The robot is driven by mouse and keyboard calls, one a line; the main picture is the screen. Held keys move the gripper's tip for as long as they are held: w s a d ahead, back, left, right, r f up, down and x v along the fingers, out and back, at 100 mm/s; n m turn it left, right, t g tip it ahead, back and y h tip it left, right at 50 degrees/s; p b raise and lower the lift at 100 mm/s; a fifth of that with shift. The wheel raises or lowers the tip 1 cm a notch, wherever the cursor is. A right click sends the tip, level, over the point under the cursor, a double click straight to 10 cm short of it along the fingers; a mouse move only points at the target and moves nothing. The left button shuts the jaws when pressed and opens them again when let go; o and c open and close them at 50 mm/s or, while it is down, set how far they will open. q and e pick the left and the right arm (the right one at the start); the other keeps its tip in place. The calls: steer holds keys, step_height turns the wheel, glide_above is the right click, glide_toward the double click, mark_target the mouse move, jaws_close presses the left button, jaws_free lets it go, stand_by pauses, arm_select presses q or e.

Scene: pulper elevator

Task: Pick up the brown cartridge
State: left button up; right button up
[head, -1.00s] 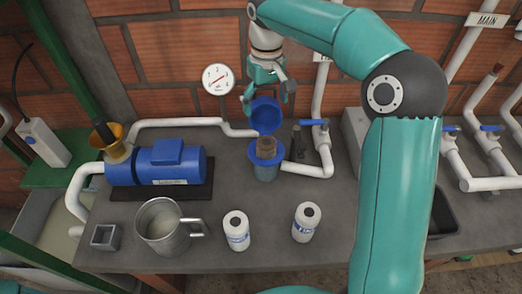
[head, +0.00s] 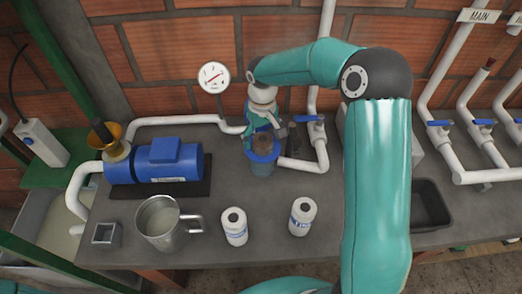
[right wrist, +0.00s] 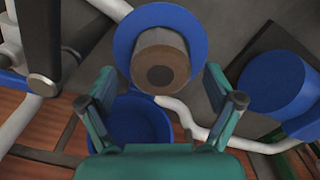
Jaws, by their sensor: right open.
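The brown cartridge (head: 264,144) stands upright in the blue-rimmed filter housing (head: 263,167), its top sticking out above the rim. In the right wrist view the cartridge (right wrist: 160,65) shows its round end with a dark centre, inside the blue ring (right wrist: 123,38). My right gripper (head: 268,130) is right at the housing, just behind and above the cartridge. The blue lid (right wrist: 140,124) is partly hidden behind the fingers. My left gripper is not in view.
A blue pump (head: 160,163) with a brass funnel stands to the left. A metal jug (head: 158,224) and two white bottles (head: 234,227) (head: 303,217) stand in front. White pipe with a blue-handled valve (head: 310,119) rises close at the housing's right. A pressure gauge (head: 213,77) is behind.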

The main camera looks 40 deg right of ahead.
steer(key=shift+f, duration=0.8)
jaws_close()
